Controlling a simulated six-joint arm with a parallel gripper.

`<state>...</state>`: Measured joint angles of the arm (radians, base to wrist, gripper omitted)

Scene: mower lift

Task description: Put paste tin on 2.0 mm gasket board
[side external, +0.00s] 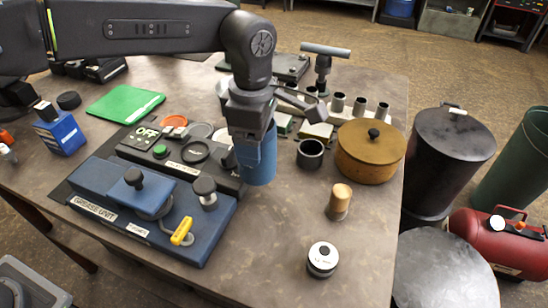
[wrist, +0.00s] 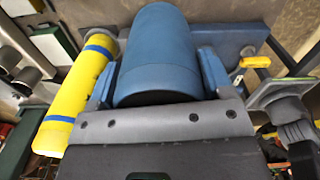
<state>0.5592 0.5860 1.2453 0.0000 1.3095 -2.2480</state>
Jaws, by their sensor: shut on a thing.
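My gripper (side external: 254,128) is shut on a blue cylinder (side external: 259,162) and holds it upright at the right end of the dark control panel. In the wrist view my gripper (wrist: 158,78) has a finger on each side of the blue cylinder (wrist: 153,45). I cannot read a label on it, so I cannot tell whether it is the paste tin. No 2.0 mm marking is readable. A flat green sheet (side external: 125,103) lies at the back left, but I cannot tell whether it is the gasket board.
The blue grease unit (side external: 150,205) has a yellow handle (side external: 182,232). A brown lidded pot (side external: 370,155), a black ring cup (side external: 310,153), a wooden-topped peg (side external: 340,200) and a white-topped round device (side external: 322,258) stand rightward. A yellow cylinder (wrist: 75,95) shows in the wrist view. The front middle table is clear.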

